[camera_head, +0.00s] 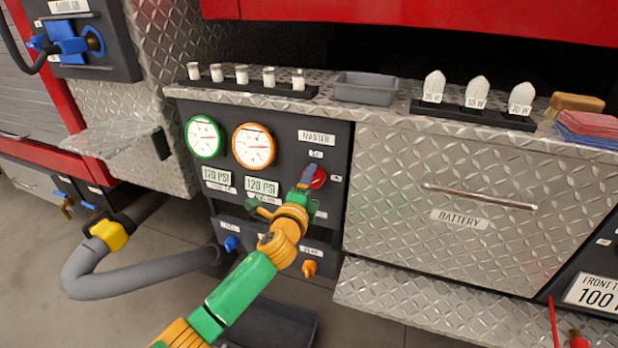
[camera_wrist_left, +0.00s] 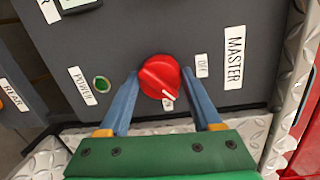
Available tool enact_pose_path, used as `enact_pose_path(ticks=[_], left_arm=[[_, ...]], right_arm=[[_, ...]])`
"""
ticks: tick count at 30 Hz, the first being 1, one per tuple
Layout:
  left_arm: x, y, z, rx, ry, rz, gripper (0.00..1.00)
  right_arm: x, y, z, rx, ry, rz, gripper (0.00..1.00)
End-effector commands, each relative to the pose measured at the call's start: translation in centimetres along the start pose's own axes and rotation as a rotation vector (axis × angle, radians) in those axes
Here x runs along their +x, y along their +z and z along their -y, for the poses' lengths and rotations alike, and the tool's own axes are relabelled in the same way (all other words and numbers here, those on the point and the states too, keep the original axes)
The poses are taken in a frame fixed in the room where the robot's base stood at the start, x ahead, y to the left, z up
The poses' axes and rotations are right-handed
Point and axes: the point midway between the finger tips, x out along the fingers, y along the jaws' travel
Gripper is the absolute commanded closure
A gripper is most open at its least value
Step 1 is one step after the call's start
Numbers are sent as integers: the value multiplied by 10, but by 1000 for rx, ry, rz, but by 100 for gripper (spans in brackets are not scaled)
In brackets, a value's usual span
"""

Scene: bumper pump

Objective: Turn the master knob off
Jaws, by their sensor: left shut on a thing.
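The red round master knob (camera_head: 318,178) is on the dark pump panel (camera_head: 335,215), below the MASTER label (camera_head: 316,138). In the left wrist view the knob (camera_wrist_left: 158,76) has a white pointer line aimed down and right, near a small, partly covered label. An ON label (camera_wrist_left: 202,66) is to its right in that view. My left gripper (camera_head: 308,179) is at the knob, with one blue finger on each side, and is shut on it. In the head view the fingers cover part of the knob. My right gripper is not in view.
Two gauges, green-rimmed (camera_head: 204,137) and orange-rimmed (camera_head: 253,147), are left of the knob. A small green light (camera_wrist_left: 102,84) is beside the POWER label. A metal ledge above carries a grey tray (camera_head: 366,88). The BATTERY drawer (camera_head: 470,190) is to the right.

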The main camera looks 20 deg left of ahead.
Motion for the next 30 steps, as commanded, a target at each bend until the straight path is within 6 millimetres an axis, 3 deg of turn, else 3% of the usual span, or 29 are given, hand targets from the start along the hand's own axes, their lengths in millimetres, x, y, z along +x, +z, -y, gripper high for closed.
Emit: enact_pose_path(ticks=[18,30], left_arm=[[0,1,0,-572,46,-44,90],[0,1,-2,-828,66,-63,90]], right_arm=[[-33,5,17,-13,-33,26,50],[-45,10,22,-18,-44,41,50]])
